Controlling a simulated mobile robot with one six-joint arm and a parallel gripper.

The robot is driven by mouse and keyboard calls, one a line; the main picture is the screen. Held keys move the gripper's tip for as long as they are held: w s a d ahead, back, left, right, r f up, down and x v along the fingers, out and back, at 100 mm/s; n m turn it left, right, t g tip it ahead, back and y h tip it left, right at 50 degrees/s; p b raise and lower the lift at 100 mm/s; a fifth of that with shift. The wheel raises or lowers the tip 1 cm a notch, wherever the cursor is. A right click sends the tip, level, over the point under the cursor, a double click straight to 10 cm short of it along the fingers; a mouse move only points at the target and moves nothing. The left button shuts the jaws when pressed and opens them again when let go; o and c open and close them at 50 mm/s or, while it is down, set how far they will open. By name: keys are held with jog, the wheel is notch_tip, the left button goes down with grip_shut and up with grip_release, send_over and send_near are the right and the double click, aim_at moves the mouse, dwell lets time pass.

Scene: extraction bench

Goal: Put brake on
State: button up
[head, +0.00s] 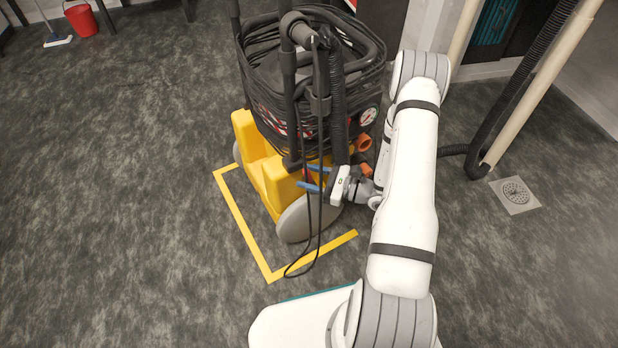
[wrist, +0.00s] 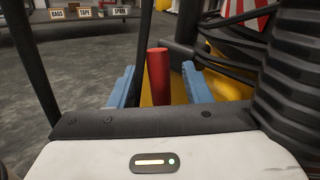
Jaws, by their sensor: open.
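The extraction machine has a yellow base (head: 273,178) and grey wheels (head: 307,217); its dark body is wrapped in black cable. My gripper (head: 303,177) reaches in low at the machine's near right side, its blue fingers pointing left over the base, above the near wheel. In the wrist view a red upright rod (wrist: 158,76), which may be the brake lever, stands between the two open blue fingers (wrist: 158,88). Gaps show on both sides of it, so it does not look gripped. In the head view the rod is hard to make out behind cables and fingers.
Black hoses and loose cables (head: 312,225) hang close around my gripper. Yellow tape (head: 245,232) marks the floor by the machine. A floor drain (head: 515,194) and a pale pipe (head: 535,85) are at right. A red bucket (head: 81,19) stands far left; open floor lies left.

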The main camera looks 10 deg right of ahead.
jog(key=shift+w+a, duration=0.15)
jog(key=shift+a, duration=0.1)
jog(key=shift+c, duration=0.5)
grip_shut()
